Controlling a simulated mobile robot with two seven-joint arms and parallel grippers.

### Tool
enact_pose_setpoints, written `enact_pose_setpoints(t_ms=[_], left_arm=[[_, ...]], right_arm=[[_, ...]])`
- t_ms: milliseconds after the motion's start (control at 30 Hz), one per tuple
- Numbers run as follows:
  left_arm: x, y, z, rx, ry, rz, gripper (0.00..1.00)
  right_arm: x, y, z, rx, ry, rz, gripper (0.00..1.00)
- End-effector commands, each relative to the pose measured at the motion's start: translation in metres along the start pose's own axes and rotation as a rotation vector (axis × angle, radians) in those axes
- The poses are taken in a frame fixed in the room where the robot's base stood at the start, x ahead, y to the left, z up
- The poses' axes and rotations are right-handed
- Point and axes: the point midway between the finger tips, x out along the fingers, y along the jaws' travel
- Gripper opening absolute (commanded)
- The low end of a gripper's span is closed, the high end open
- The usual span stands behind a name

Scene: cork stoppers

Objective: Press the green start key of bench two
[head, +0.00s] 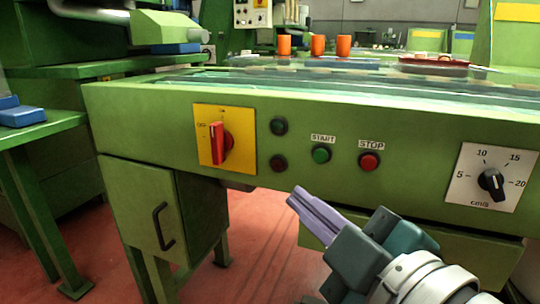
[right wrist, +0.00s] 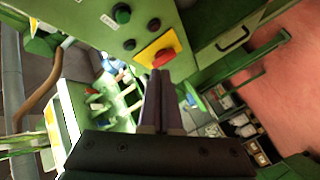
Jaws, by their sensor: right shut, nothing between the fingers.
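The green start key (head: 321,155) sits under a START label on the front panel of the green bench (head: 420,190). The red stop key (head: 369,161) is to its right. No bench number is legible. My right gripper (head: 294,197) is shut and empty, its purple fingers below and slightly left of the start key, apart from the panel. In the right wrist view the shut fingers (right wrist: 160,75) point toward the red rotary switch (right wrist: 163,57), and a green key (right wrist: 122,14) shows at the top. My left gripper is not in view.
A red rotary switch on a yellow plate (head: 240,120) and two dark round lamps (head: 278,126) lie left of the start key. A speed dial (head: 491,182) is at the right. Orange cups (head: 317,46) stand behind. Red floor lies below.

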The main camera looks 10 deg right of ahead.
Motion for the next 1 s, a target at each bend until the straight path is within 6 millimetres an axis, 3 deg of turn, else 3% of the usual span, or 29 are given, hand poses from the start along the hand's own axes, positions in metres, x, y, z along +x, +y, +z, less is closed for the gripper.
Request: enact_pose_setpoints(t_ms=[600,1000], left_arm=[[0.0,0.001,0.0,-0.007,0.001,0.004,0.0],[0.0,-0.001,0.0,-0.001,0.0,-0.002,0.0]], right_arm=[[0.052,0.038,0.039,-0.003,-0.001,0.001,0.0],[0.058,0.043,0.043,0.0,-0.002,0.001,0.0]])
